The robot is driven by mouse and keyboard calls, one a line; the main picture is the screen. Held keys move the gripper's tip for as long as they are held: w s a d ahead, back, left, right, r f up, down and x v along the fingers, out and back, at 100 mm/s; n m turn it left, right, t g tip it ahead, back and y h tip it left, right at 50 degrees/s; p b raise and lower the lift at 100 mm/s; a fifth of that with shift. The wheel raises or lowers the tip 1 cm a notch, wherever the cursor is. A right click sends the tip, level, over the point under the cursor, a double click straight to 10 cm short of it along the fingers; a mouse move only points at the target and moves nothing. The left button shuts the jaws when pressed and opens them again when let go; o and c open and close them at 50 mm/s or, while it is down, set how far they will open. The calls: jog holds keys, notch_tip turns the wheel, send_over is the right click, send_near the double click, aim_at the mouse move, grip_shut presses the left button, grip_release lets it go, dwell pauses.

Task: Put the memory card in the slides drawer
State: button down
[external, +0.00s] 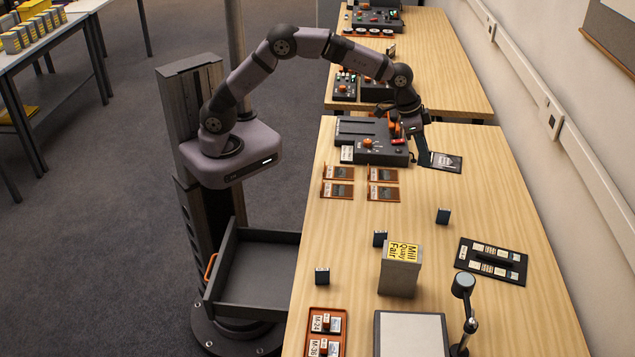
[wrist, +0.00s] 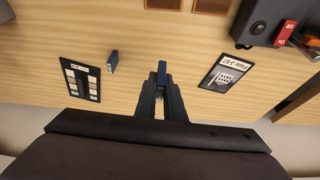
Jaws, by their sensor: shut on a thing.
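My gripper (external: 424,156) is over the far part of the table, beside the black control unit. In the wrist view its fingers (wrist: 160,92) are shut on a small blue piece, which I take for the memory card (wrist: 162,70). The card's far end sticks out past the fingertips; the fingers hide the rest. In the external view I cannot make the card out. An open drawer (external: 258,270) with an orange handle stands out from the table's left side, low and apparently empty. No label shows on it, so I cannot confirm it is the slides drawer.
Small dark blue blocks (external: 443,215) stand on the table near a grey box (external: 398,277) labelled Mill Quay Fair. A black slide holder (external: 491,261), a desk lamp (external: 463,287) and an orange tray (external: 325,333) lie nearer. A dark labelled card (external: 446,163) is beside my gripper.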

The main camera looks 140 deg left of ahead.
jog(key=r, duration=0.4)
jog(key=shift+d, duration=0.2)
jog(key=d+m+t+h+b, duration=0.1)
jog(key=d+m+h+b, duration=0.15)
jog(key=d+m, duration=0.65)
jog(key=m+g+h+b, duration=0.5)
jog(key=m+g, duration=0.1)
jog(key=m, duration=1.5)
send_over(274, 258)
jog(key=a, duration=0.1)
jog(key=shift+m, duration=0.3)
jog(key=shift+w+a+f, duration=0.1)
jog(key=shift+w+f, duration=0.05)
jog(key=shift+f, duration=6.55)
jog(key=shift+w+a+f, duration=0.1)
jog(key=shift+f, duration=6.55)
jog(key=shift+f+y+b, duration=0.2)
jog(key=shift+y+b, duration=0.05)
jog(key=shift+b, duration=0.15)
